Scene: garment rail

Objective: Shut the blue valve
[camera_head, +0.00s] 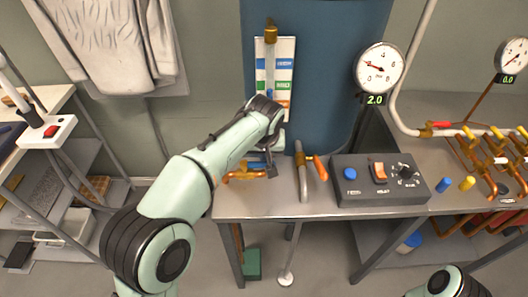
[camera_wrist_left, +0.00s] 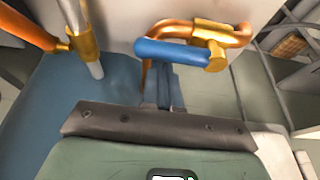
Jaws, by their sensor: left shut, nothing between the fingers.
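The blue valve's handle (camera_wrist_left: 178,53) shows in the left wrist view, lying roughly along its copper pipe, with a brass body (camera_wrist_left: 213,33) at its right end. In the head view the handle (camera_head: 257,169) is partly hidden by my left gripper. My left gripper (camera_head: 270,168) is shut and empty, pointing down at the bench's back left. In the left wrist view its fingers (camera_wrist_left: 165,88) are just below the blue handle; I cannot tell whether they touch it. My right gripper is out of view; only part of my right arm shows at the bottom right.
A valve with an orange handle (camera_head: 320,168) stands right of the blue one, beside a grey pipe (camera_head: 301,175). A control box (camera_head: 378,181) and several copper pipes are further right on the bench (camera_head: 255,205). A blue tank (camera_head: 325,70) stands behind.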

